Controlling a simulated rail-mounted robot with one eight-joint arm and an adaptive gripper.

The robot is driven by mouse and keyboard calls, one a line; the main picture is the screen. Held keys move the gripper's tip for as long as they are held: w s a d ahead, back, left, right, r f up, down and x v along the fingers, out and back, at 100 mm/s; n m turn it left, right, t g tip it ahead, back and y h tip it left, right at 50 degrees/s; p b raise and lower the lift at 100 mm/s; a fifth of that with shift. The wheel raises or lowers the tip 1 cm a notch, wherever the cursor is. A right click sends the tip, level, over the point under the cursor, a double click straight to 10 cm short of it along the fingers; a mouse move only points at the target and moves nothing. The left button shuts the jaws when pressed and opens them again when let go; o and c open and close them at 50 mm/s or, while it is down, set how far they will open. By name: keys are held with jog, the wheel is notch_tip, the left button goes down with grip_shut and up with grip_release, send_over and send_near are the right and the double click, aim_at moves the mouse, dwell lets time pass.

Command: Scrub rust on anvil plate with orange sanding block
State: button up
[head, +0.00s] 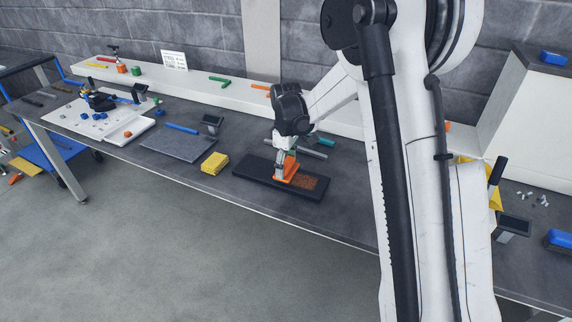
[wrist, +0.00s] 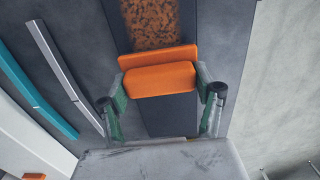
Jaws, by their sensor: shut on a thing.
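The orange sanding block (head: 287,171) is held in my gripper (head: 284,160) over the dark anvil plate (head: 253,173). In the wrist view the orange sanding block (wrist: 160,78) sits between the two fingers of my gripper (wrist: 161,92), which are shut on it. The block's underside appears to rest on the plate, though the contact itself is hidden. A brown rust patch (head: 307,182) lies on the plate to the right of the block. In the wrist view the rust patch (wrist: 151,22) is just beyond the block, and the bare anvil plate (wrist: 170,115) shows below it.
A yellow stack of cloths or sponges (head: 214,163) lies left of the plate. A teal bar (wrist: 35,80) and a grey bar (wrist: 62,72) lie beside it at the back. A grey flat slab (head: 178,146) lies farther left. The bench front edge is close to the plate.

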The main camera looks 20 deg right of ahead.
aim_at(298, 179)
jog(key=shift+f+b, duration=0.65)
dwell(0.4)
jog(key=shift+s+d+b, duration=0.5)
jog(key=shift+s+d, duration=1.1)
jog(key=shift+d, duration=0.25)
jog(key=shift+s+d+b, duration=0.2)
jog(key=shift+s+d, duration=0.45)
jog(key=shift+d, duration=0.2)
jog(key=shift+s+d+b, duration=0.15)
jog(key=shift+s+d, duration=0.5)
jog(key=shift+d, duration=0.2)
jog(key=shift+w+a+r+b, duration=0.1)
jog(key=shift+w+a+b, duration=0.1)
jog(key=shift+w+a, duration=0.65)
jog(key=shift+w+a+b, duration=0.15)
jog(key=shift+w+a, duration=0.5)
jog(key=shift+a, duration=0.35)
jog(key=shift+w+a+b, duration=0.2)
jog(key=shift+w+a, duration=0.5)
jog(key=shift+a, duration=0.15)
jog(key=shift+w+a+b, duration=0.2)
jog(key=shift+w+a, duration=0.45)
jog(key=shift+a, duration=0.2)
